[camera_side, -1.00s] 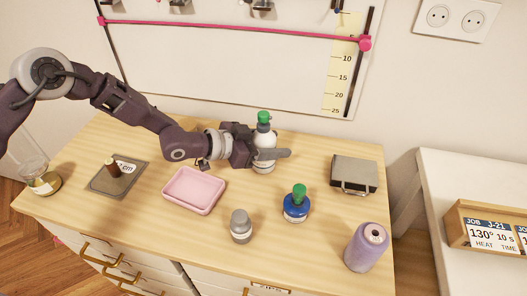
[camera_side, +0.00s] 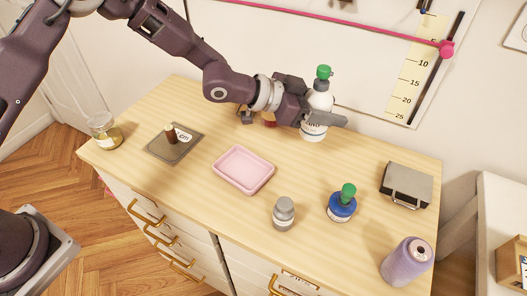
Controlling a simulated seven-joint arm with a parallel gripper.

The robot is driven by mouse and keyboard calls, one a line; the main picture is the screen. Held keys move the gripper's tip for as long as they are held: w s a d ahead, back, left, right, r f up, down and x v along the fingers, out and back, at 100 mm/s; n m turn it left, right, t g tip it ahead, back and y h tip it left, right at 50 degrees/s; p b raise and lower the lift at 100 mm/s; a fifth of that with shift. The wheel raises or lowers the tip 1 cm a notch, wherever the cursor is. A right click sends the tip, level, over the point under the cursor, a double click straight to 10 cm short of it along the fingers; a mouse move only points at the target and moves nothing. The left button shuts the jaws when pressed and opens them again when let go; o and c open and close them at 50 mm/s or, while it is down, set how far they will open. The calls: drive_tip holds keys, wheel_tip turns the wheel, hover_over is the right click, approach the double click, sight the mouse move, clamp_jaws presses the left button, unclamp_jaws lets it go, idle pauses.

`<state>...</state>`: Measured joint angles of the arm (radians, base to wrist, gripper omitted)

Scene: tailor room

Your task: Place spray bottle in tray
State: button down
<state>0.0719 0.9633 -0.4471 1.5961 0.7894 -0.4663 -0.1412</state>
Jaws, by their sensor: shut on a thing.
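The spray bottle (camera_side: 317,103), white with a green top and a dark-lettered label, is upright at the back of the wooden table. My gripper (camera_side: 322,118) is shut around its body from the left, and the fingers hide part of it. Its base appears a little above the tabletop. The tray (camera_side: 243,187) is pink, shallow and empty. It lies on the table in front and to the left of the bottle and gripper, apart from both.
A grey-capped jar (camera_side: 283,214), a blue green-topped bottle (camera_side: 341,207), a purple thread spool (camera_side: 407,263) and a grey case (camera_side: 405,186) stand right of the tray. A dark plate (camera_side: 160,150) and glass jar (camera_side: 104,133) are left. A reddish object (camera_side: 269,119) is partly hidden behind my arm.

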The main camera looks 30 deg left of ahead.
drive_tip(key=s+a+n+t, duration=0.1)
drive_tip(key=s+a, duration=0.9)
drive_tip(key=a, duration=0.2)
drive_tip(key=y, duration=0.1)
hover_over(254, 169)
wheel_tip(254, 169, down, 8)
drive_tip(key=shift+f, duration=0.45)
drive_tip(key=shift+f, duration=0.15)
drive_tip(key=c, duration=0.6)
unclamp_jaws()
drive_tip(key=shift+o, duration=0.2)
drive_tip(key=v, duration=0.7)
drive_tip(key=shift+s+a, duration=0.2)
drive_tip(key=shift+a, duration=0.05)
